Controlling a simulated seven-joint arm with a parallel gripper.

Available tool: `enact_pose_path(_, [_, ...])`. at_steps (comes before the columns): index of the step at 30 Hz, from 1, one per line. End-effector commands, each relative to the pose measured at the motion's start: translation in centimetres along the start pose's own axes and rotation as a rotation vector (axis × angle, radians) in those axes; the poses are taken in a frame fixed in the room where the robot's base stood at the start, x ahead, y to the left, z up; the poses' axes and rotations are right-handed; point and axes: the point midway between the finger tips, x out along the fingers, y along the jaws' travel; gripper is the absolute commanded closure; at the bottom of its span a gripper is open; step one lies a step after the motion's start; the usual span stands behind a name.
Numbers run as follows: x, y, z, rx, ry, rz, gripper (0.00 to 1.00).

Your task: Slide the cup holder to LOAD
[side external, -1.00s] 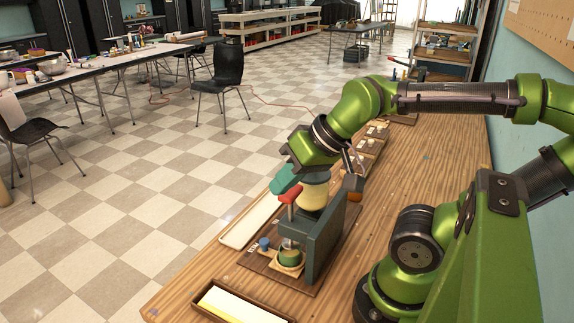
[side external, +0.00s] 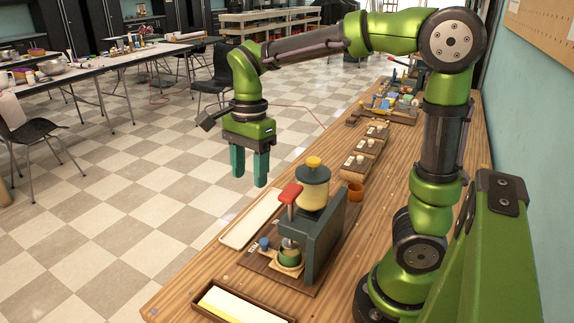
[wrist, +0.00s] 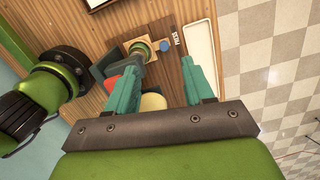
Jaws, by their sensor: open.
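The cup holder (side external: 276,262) is a light wooden slide with a blue knob (side external: 264,243) at its left; it also shows in the wrist view (wrist: 151,40). A green cup (side external: 289,258) sits on it, under the dark grey press (side external: 323,240). The press has a red handle (side external: 290,193) and a cream hopper with a yellow lid knob (side external: 314,162). My gripper (side external: 250,182), with teal fingers, is open and empty, pointing down, raised above and behind the press. In the wrist view the holder lies beyond my fingertips (wrist: 158,68).
A white tray (side external: 235,238) lies left of the press board. An orange cup (side external: 356,191) and several small wooden stations (side external: 367,147) are behind. A label (wrist: 176,43) shows beside the knob, its text hard to read.

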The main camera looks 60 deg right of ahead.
Motion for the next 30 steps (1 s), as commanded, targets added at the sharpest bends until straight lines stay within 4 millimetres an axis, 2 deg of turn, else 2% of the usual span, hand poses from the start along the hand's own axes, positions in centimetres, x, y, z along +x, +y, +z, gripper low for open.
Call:
enact_pose_path(1, [0.9, -1.3, 0.0, 0.149, 0.05, 0.06, 0.48])
enact_pose_path(6, [2.9, -4.3, 0.1, 0.644, 0.248, 0.153, 0.48])
enact_pose_path(9, [3.7, -5.3, 0.3, 0.844, 0.344, 0.157, 0.48])
enact_pose_path(12, [4.2, -5.9, 0.5, 0.964, 0.403, 0.148, 0.48])
enact_pose_path(17, [5.0, -5.9, 0.4, 1.021, 0.431, 0.142, 0.48])
enact_pose_path(20, [6.1, -5.5, 0.0, 1.02, 0.432, 0.145, 0.48])
enact_pose_path(30, [12.7, -3.1, -2.0, 1.019, 0.429, 0.146, 0.48])
